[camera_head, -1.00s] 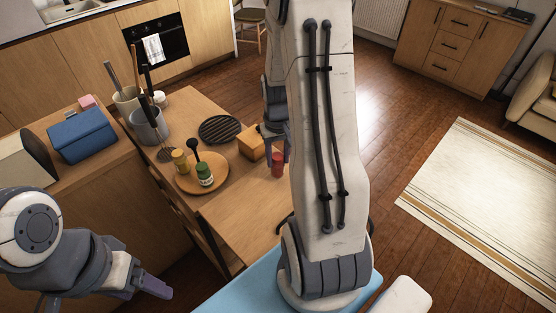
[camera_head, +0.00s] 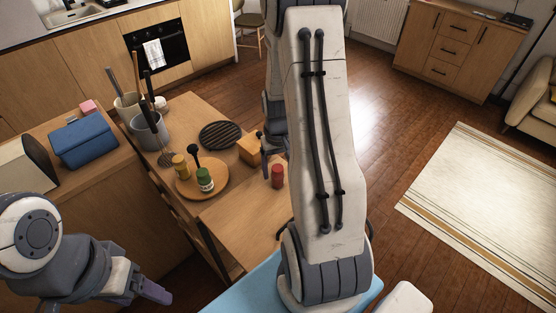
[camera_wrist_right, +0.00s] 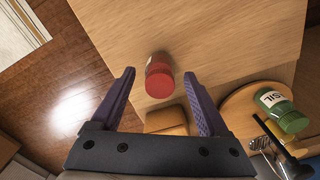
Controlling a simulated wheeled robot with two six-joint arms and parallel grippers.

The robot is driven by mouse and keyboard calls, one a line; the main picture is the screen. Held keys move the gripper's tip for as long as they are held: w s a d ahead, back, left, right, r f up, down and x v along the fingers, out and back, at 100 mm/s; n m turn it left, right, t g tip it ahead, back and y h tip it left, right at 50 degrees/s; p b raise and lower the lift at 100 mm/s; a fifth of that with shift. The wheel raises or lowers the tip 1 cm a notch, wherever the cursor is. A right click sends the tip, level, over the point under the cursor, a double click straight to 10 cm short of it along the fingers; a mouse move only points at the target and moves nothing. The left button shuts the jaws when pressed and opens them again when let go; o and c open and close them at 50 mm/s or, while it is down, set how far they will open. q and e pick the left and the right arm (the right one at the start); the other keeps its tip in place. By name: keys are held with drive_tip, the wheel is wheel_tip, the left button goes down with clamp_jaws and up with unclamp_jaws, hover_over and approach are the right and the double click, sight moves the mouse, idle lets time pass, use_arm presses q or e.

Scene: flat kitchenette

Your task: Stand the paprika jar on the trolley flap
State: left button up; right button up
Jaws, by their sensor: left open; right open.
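The red paprika jar (camera_head: 277,176) stands upright on the pale wooden trolley flap (camera_head: 240,222), near where the flap meets the trolley top. Its label is mostly turned away. In the right wrist view the jar (camera_wrist_right: 159,78) shows ahead of my right gripper (camera_wrist_right: 167,75), with clear gaps to both fingers. That gripper is open and empty. In the head view its fingers (camera_head: 266,150) show just behind the jar, partly hidden by my arm. My left gripper (camera_head: 150,291) is open and empty at the lower left, away from the trolley.
A round wooden board (camera_head: 218,188) holds the green-lidded jar (camera_head: 205,180), a yellow-brown jar (camera_head: 180,166) and a dark utensil. A black trivet (camera_head: 220,135) and a wooden block (camera_head: 250,148) stand behind. The flap's front part is clear.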

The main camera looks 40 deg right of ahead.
wheel_tip(320, 180, up, 12)
drive_tip(key=b, duration=0.1)
drive_tip(key=s+a+r+n, duration=0.1)
drive_tip(key=s+a+n, duration=0.15)
drive_tip(key=a, duration=0.75)
drive_tip(key=s+a+r+n, duration=0.1)
drive_tip(key=a+r+n, duration=0.15)
drive_tip(key=a, duration=0.75)
drive_tip(key=s+a+n+y, duration=0.1)
drive_tip(key=s+a+n, duration=0.5)
drive_tip(key=s+a, duration=0.4)
drive_tip(key=s, duration=0.2)
drive_tip(key=shift+s+a+f+n, duration=0.3)
drive_tip(key=shift+a+f, duration=0.1)
